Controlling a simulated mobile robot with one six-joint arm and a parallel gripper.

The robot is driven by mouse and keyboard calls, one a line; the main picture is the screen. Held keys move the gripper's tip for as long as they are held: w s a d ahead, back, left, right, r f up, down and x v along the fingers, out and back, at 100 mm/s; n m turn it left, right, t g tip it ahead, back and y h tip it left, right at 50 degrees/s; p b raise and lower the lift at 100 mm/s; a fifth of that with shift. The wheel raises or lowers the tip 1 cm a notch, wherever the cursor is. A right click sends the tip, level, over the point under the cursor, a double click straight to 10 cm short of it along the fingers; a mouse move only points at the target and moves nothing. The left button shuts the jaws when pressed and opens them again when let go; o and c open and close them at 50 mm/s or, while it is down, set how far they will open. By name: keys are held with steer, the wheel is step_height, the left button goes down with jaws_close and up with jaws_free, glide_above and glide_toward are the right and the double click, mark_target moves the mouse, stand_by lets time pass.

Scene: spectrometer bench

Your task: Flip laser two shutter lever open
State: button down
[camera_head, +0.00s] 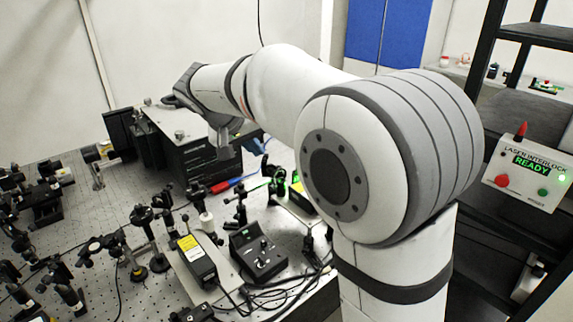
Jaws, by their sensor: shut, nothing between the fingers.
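My gripper (223,139) is at the far end of my arm, beside the large black housing at the back of the bench. It is small and partly masked by my wrist; it looks shut, with nothing seen in it. A black laser-like box with a yellow label (191,243) sits on a light plate at the front of the bench. Another unit with a green glow (275,181) stands behind it, partly hidden by my arm. I cannot tell which is laser two. No shutter lever can be made out. My gripper is apart from the labelled box.
The black housing (168,152) has a grey top. Several optic posts (143,218) crowd the perforated bench (90,215). A black control box (257,251) with cables sits at the front. The interlock panel (527,176) at right reads READY. A black rack stands beside my arm.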

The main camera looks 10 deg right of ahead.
steer(key=p+x, duration=0.1)
steer(key=x, duration=0.8)
steer(key=shift+w+d+f, duration=0.1)
steer(key=shift+d, duration=0.05)
steer(key=d, duration=0.1)
steer(key=d+p, duration=0.1)
steer(key=d+f, duration=0.1)
steer(key=d, duration=0.1)
steer(key=shift+w+d+p, duration=0.15)
steer(key=shift+w+p, duration=0.1)
steer(key=shift+p, duration=0.15)
steer(key=shift+r, duration=0.1)
